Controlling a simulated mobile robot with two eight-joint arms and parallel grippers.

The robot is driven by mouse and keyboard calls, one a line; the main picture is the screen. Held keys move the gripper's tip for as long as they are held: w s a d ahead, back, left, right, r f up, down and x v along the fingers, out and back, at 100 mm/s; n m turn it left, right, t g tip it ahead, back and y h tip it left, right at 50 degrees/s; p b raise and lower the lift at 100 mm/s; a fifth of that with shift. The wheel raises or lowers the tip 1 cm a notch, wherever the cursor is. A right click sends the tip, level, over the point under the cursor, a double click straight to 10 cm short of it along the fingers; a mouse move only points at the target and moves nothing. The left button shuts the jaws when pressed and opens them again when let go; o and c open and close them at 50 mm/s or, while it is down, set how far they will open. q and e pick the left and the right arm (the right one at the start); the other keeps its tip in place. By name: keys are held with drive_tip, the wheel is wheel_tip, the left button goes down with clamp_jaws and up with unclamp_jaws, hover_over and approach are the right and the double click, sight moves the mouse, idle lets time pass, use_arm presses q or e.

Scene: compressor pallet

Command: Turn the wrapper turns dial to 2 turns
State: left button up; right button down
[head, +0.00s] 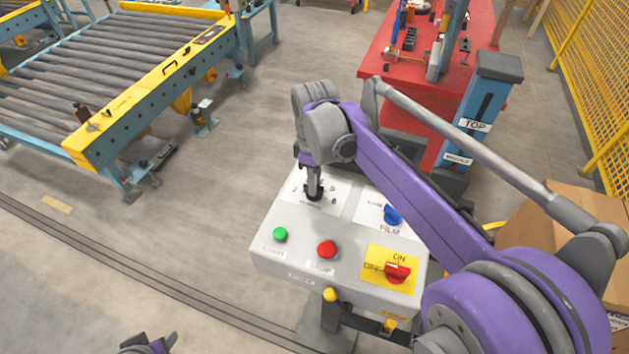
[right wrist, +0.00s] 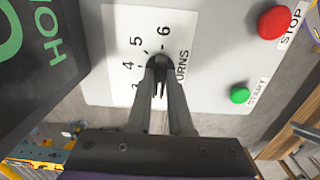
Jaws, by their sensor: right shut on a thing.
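The wrapper turns dial (right wrist: 158,62) is a black knob on a white label with numbers around it on the grey control box (head: 300,262). In the right wrist view 4, 5 and 6 are readable; the rest of the scale is cut off or hidden by my fingers. My right gripper (head: 314,188) points down onto the dial and is shut on it; its fingers (right wrist: 161,85) flank the knob. I cannot tell which number the dial points to. My left gripper (head: 148,346) shows only partly at the bottom edge, away from the box.
The box also has a green start button (head: 280,234), a red stop button (head: 327,249), a blue film knob (head: 392,214) and a red on/off switch (head: 398,273). A roller conveyor (head: 120,130) stands left, a red table (head: 385,50) behind. The floor between is clear.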

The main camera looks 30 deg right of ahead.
idle(0.5)
drive_tip(key=c, duration=0.8)
unclamp_jaws()
wheel_tip(320, 180, up, 11)
drive_tip(key=shift+f+p, duration=0.1)
drive_tip(key=shift+p, duration=0.25)
drive_tip(key=shift+s+f, duration=0.1)
